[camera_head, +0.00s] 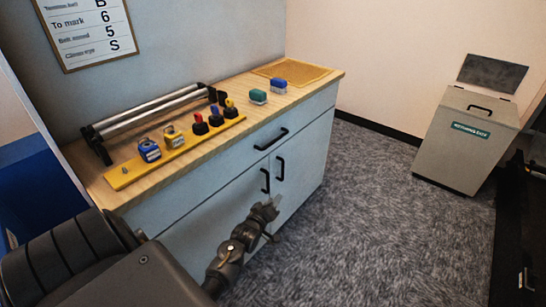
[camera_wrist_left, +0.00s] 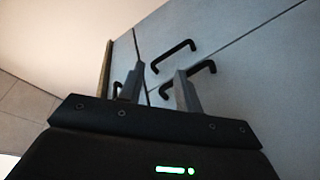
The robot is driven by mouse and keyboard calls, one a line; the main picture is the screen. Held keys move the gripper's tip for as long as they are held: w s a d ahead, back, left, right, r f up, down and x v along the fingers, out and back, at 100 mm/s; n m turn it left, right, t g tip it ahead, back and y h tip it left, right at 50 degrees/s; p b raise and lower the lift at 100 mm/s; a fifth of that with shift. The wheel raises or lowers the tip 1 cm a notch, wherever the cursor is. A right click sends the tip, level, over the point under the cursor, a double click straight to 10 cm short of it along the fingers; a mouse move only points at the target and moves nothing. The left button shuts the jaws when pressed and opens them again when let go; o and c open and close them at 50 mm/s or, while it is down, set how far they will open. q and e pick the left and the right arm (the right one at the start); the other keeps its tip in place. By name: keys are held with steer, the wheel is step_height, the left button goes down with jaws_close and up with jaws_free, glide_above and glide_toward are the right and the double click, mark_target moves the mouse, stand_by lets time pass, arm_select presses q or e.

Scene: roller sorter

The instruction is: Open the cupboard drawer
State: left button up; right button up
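The cupboard (camera_head: 205,215) is pale blue-grey with a wooden top. Its drawer (camera_head: 312,115) is a wide front below the top and looks closed. The black drawer handle (camera_head: 270,139) is at its middle. Two black door handles sit lower, the left one (camera_head: 265,180) and the right one (camera_head: 280,168). My left gripper (camera_head: 268,207) is below the drawer handle, in front of the doors. In the left wrist view its fingers (camera_wrist_left: 160,85) are apart with nothing between them. Two handles, apparently the door handles (camera_wrist_left: 173,52), show beyond. My right gripper is not in view.
A grey bin (camera_head: 465,140) stands at the right. The carpet between is clear.

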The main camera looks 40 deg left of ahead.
arm_select(q)
steer(key=a+r+n+t+y+b, duration=0.25)
steer(key=a+r+n, duration=0.2)
steer(key=r, duration=0.95)
steer(key=shift+m+t+y, duration=0.25)
steer(key=shift+m+t, duration=0.1)
steer(key=x, duration=1.1)
steer(key=shift+w+a+f, duration=0.15)
steer(key=shift+a+f, duration=0.15)
steer(key=shift+a, duration=0.05)
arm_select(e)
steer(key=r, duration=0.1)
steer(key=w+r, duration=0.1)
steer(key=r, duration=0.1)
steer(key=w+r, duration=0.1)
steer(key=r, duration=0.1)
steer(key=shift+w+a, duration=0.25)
arm_select(q)
steer(key=shift+c, duration=0.4)
jaws_close()
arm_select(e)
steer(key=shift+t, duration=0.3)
